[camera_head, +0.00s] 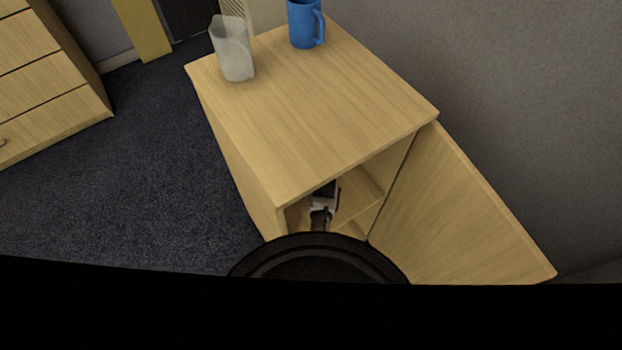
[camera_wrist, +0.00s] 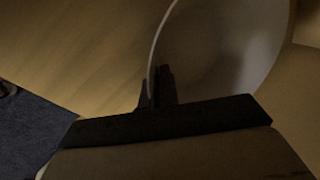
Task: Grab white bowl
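The white bowl (camera_wrist: 225,45) shows in the wrist view at the upper right, its inner side dim and its rim running down towards my fingers. My gripper (camera_wrist: 156,88) has its two dark fingers close together, one on each side of the bowl's rim, and looks shut on it. In the head view my gripper (camera_head: 323,194) is inside the open cabinet (camera_head: 310,110), below its top. The fingertips and the bowl cannot be made out there, hidden by the cabinet top and my arm.
The cabinet door (camera_head: 460,215) stands open at the right. A shelf (camera_head: 355,195) lies inside the cabinet. A blue mug (camera_head: 305,25) and a pale translucent pitcher (camera_head: 234,50) stand on the cabinet top. Dark carpet (camera_head: 150,160) is clear at the left, before a drawer unit (camera_head: 45,75).

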